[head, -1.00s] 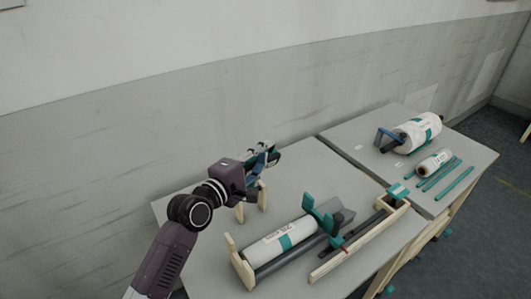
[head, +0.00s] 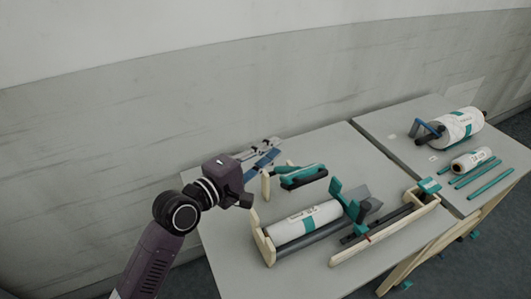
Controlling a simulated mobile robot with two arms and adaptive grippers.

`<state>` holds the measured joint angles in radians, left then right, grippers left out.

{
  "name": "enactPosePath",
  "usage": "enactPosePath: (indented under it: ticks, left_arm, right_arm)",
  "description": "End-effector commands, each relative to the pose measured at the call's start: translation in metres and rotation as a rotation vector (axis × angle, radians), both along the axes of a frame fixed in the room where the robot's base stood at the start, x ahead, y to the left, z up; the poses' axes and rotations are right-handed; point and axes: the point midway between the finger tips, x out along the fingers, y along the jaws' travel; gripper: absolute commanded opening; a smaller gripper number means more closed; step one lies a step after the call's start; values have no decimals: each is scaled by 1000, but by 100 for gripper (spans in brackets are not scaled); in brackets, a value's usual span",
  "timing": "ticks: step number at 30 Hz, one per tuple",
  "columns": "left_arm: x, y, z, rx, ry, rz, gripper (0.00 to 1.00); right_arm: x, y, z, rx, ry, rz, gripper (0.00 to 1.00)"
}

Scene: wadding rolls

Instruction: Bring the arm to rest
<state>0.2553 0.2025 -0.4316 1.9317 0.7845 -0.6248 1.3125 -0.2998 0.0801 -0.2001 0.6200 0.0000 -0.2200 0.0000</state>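My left arm comes in from the lower left, and its purple wrist stands over the left end of the near table (head: 222,250). The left gripper (head: 273,147) points away toward the wall. Its fingers look spread, with nothing seen between them. It is apart from the wadding roll (head: 303,222), a white roll with a teal band lying in a wooden-ended stand (head: 262,238). My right gripper is not in view.
A teal and black tool (head: 303,176) lies right of the gripper. A dark bar in a wooden frame (head: 390,228) is at the table's right. The far table (head: 400,152) holds a large roll (head: 462,127), a small roll (head: 471,160) and teal rods (head: 490,184).

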Motion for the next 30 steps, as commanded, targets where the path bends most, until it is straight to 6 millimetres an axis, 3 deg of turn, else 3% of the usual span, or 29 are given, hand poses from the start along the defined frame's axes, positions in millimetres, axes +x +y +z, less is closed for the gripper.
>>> enactPosePath:
  ticks: [6, 23, 26, 30]
  left_arm:
    - [-13, 13, 2, -2, 0, -1, 17]
    - [-16, 14, -1, 13, -4, -1, 17]
    - [-26, 18, -19, 96, -17, -1, 17]
    - [-55, 37, -70, 351, -54, -14, 17]
  right_arm:
    - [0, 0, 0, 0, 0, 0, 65]
    - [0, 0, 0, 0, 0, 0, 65]
    - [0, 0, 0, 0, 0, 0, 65]
    - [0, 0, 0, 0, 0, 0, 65]
